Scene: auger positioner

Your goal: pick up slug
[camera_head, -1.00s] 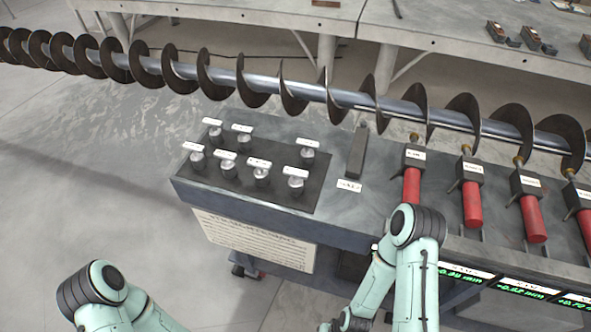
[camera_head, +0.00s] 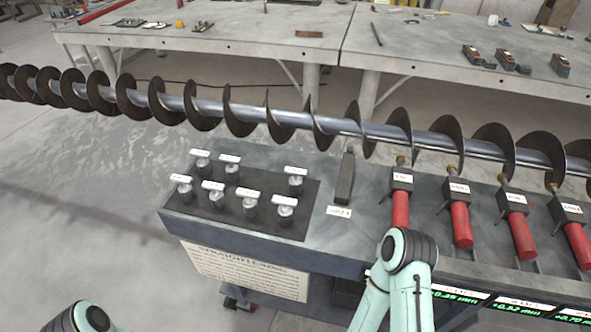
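Several small metal slugs, each with a white label, stand upright on a dark plate (camera_head: 280,223) at the left end of the bench. One slug (camera_head: 203,166) is at the back left, another (camera_head: 232,173) beside it. A slug (camera_head: 296,184) stands at the back right. Others stand in the front row: one slug (camera_head: 184,192) at the left, two more, and one (camera_head: 285,211) at the right. My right arm comes up in front of the bench and my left arm shows at the bottom left. Neither gripper shows.
A long spiral auger (camera_head: 285,119) spans the view above the bench. Red-handled gauges (camera_head: 461,225) stand in a row at the right, with digital readouts (camera_head: 455,298) below. A dark block (camera_head: 346,178) stands right of the plate. A sign (camera_head: 245,274) hangs on the front. Tables stand behind.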

